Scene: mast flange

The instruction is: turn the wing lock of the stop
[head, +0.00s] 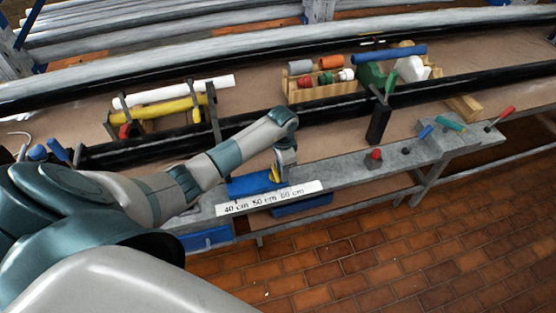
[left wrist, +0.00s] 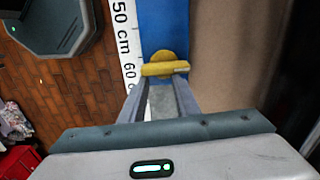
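The stop is a blue block (head: 250,186) on the grey bench rail, beside a white scale strip (head: 270,198). Its yellow wing lock (head: 274,175) sits at the block's right end, partly hidden by my left gripper (head: 283,178). In the left wrist view the wing lock (left wrist: 165,68) is a round yellow hub with a bar lying across the picture, on the blue block (left wrist: 163,25). My left gripper (left wrist: 160,85) is open, its two fingers apart, with the tips right at the bar. I cannot tell whether they touch it. My right gripper is not in view.
Right along the rail are a red knob (head: 375,154) and several coloured-handled tools. A black post (head: 378,122) stands behind the rail. Wooden crates with tools (head: 320,90) stand farther back. Blue bins (head: 206,238) hang below. The brick floor in front is clear.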

